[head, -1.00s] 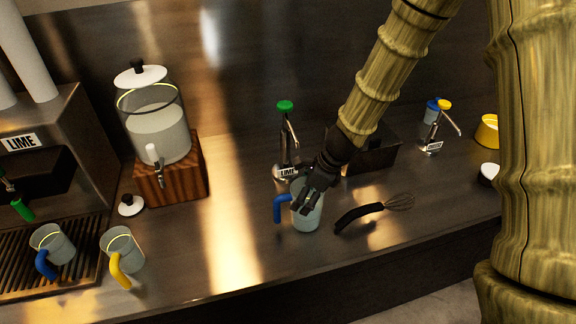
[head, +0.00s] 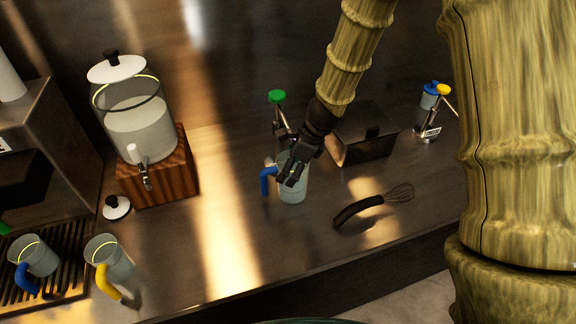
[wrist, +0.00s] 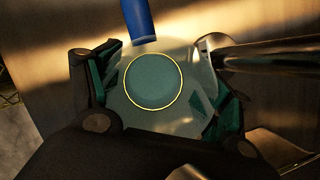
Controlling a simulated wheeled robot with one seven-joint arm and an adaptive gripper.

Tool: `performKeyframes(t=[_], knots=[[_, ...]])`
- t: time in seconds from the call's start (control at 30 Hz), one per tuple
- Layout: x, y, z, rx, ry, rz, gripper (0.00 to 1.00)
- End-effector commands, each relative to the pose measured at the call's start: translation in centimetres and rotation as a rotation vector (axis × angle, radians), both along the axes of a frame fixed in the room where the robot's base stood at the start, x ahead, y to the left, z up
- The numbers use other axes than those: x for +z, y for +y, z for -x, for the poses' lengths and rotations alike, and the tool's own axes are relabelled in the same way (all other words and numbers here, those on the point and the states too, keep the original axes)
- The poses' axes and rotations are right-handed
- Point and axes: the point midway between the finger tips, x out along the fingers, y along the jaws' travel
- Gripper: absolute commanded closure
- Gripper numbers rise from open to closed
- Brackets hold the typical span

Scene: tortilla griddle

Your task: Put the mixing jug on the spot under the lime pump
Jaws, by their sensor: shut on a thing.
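A clear jug with a blue handle (head: 292,188), which I take as the mixing jug, is between the fingers of my gripper (head: 291,174). In the wrist view the jug (wrist: 153,82) shows from above, with a yellow ring inside and its handle at the top. Dark green pads of my gripper (wrist: 158,85) press on both sides of it. The green-topped pump (head: 277,97), with a LIME label seen earlier, stands just behind the jug, partly hidden by it and my gripper. The spot under the pump is hidden. Whether the jug touches the counter is unclear.
A whisk (head: 365,205) lies right of the jug. A dark metal box (head: 365,150) stands behind it, and yellow and blue pumps (head: 437,95) stand further right. A glass dispenser (head: 140,125) and a yellow-handled jug (head: 112,262) are left. Counter between is clear.

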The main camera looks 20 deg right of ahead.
Motion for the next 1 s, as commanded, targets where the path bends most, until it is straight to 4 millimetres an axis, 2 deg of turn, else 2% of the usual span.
performKeyframes(t=[0.3, 0.33, 0.43, 0.8, 1.0], knots=[[-0.6, 0.2, -0.3, 0.003, 0.004, -0.001, 0.82], [-0.5, 0.2, -0.2, 0.003, 0.004, -0.001, 0.18], [-0.5, 0.1, -0.2, 0.002, 0.004, -0.001, 0.0], [-0.4, 0.0, -0.2, 0.001, 0.003, 0.0, 0.0], [0.5, -0.3, -0.1, 0.001, 0.001, 0.002, 0.0]])
